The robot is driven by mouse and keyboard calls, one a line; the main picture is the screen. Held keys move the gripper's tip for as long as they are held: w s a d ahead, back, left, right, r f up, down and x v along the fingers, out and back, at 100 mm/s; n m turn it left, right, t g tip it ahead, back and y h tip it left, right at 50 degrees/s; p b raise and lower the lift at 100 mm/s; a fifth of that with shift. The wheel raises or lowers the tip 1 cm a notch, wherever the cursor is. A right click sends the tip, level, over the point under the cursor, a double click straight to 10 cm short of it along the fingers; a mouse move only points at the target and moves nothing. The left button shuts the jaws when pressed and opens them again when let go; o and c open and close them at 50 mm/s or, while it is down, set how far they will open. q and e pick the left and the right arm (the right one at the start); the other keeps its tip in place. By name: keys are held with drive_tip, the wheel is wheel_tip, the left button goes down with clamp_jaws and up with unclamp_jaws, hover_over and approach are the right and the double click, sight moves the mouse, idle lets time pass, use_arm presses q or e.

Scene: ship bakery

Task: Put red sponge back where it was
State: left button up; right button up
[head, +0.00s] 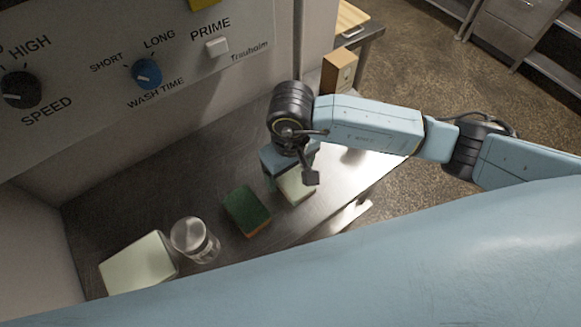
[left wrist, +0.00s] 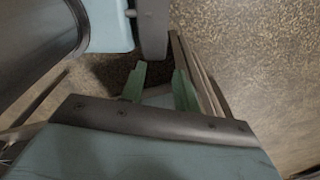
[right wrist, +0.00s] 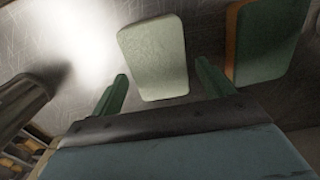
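No plainly red sponge shows. A sponge with a dark green top and an orange-red underside (head: 247,211) lies on the metal counter; it also shows at the upper right of the right wrist view (right wrist: 268,38). A pale green-white sponge (head: 298,188) lies beside it, partly hidden by my right gripper (head: 291,180). In the right wrist view, this pale sponge (right wrist: 153,52) lies just beyond the two parted, empty green fingers (right wrist: 162,86). My left gripper (left wrist: 160,84) shows only in the left wrist view, its fingers parted with nothing seen held.
A clear glass jar (head: 195,241) and a flat pale block (head: 138,264) stand on the counter (head: 150,195) to the left. A panel with knobs (head: 146,73) rises behind. A brown box (head: 339,70) is at the back. My blue arm covers the front.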

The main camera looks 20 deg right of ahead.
sight(291, 174)
wheel_tip(291, 174, up, 12)
drive_tip(key=b, duration=0.1)
idle(0.5)
idle(0.4)
